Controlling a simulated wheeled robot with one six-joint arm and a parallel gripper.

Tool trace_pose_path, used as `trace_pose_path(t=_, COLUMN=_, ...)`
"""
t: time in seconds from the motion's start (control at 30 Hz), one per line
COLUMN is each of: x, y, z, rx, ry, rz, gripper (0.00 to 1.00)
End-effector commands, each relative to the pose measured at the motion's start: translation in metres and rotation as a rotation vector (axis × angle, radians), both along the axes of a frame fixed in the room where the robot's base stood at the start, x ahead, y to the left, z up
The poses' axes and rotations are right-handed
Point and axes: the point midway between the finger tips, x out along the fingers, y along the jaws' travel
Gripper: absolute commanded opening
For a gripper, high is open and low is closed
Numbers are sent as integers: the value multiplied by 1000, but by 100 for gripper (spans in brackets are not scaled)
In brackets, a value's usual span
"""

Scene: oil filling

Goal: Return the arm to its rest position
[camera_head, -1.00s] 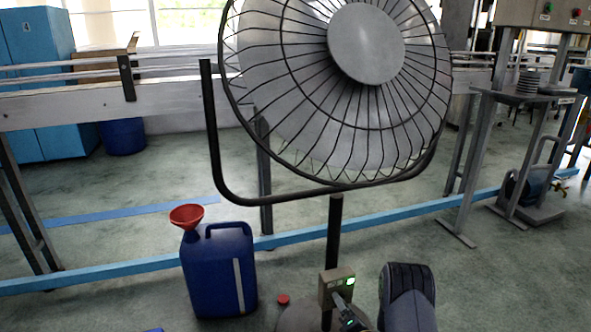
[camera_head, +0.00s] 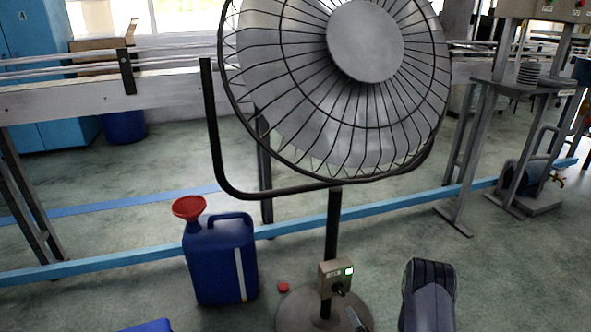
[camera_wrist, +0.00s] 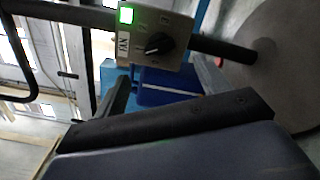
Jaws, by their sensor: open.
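My gripper (camera_head: 357,319) is partly cut off at the bottom edge of the head view, just below and right of the fan's control box (camera_head: 328,282). It is open and appears empty, apart from the box. My dark arm link stands to its right. In the wrist view, a dark finger (camera_wrist: 118,98) shows below the control box (camera_wrist: 168,22), which has a black knob (camera_wrist: 159,44) and a lit green light. The rest of the gripper is hard to make out there.
A large fan (camera_head: 340,80) on a round base (camera_head: 295,312) stands close in front. A pump (camera_head: 530,178) stands at the right. Floor between is open.

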Motion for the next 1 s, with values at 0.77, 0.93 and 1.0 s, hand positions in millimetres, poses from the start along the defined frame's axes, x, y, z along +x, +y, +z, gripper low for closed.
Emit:
trace_pose_path(t=0.77, x=94, y=32, z=1, rx=-225, ry=-77, rz=5, gripper=71)
trace_pose_path(t=0.93, x=94, y=32, z=2, rx=-355, ry=-119, rz=4, gripper=71)
trace_pose_path(t=1.0, x=94, y=32, z=2, rx=-406, ry=-136, rz=4, gripper=71)
